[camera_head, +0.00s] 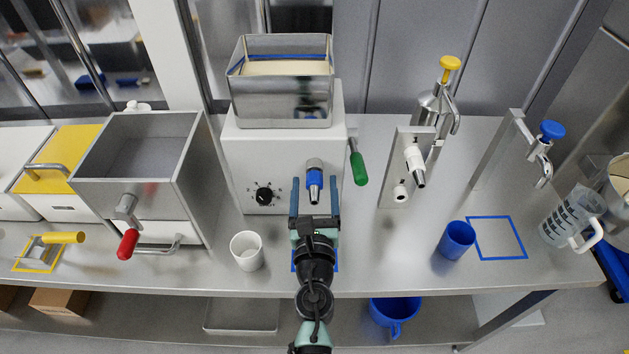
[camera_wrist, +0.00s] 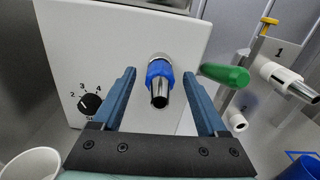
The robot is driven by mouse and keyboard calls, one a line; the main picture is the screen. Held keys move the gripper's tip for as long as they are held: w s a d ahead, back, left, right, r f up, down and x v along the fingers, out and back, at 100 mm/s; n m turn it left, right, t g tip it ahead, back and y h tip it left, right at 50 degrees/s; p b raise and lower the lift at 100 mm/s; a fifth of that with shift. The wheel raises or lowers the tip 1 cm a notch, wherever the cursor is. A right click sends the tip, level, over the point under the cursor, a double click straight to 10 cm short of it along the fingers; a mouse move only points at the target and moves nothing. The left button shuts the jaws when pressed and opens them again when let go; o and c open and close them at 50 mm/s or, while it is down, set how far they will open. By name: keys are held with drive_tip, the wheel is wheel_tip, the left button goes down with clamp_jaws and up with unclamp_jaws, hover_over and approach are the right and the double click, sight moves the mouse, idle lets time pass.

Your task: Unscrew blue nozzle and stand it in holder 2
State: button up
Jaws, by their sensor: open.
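The blue nozzle (camera_head: 314,178), a blue collar with a steel tip, sits on the outlet at the front of the white machine (camera_head: 240,150). It also shows in the wrist view (camera_wrist: 159,80), pointing towards me. My gripper (camera_head: 315,186) is open, one finger on each side of the nozzle, with visible gaps between them in the wrist view (camera_wrist: 160,76). Holder 2 (camera_head: 400,193) is the lower white ring on the steel stand; it looks empty and also shows in the wrist view (camera_wrist: 237,121). Holder 1, above it, bears a white nozzle (camera_head: 414,165) with a steel tip.
A green-handled lever (camera_head: 357,165) sticks out right of the nozzle, between it and the stand. A black dial (camera_head: 264,195) is on the machine's front. A white cup (camera_head: 247,251) stands left of my arm. A blue cup (camera_head: 456,240) stands at right. The counter before the stand is clear.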

drive_tip(key=m, duration=0.6)
drive_tip(key=shift+m, duration=0.4)
drive_tip(key=m, duration=0.6)
drive_tip(key=shift+m, duration=0.3)
drive_tip(key=m, duration=1.1)
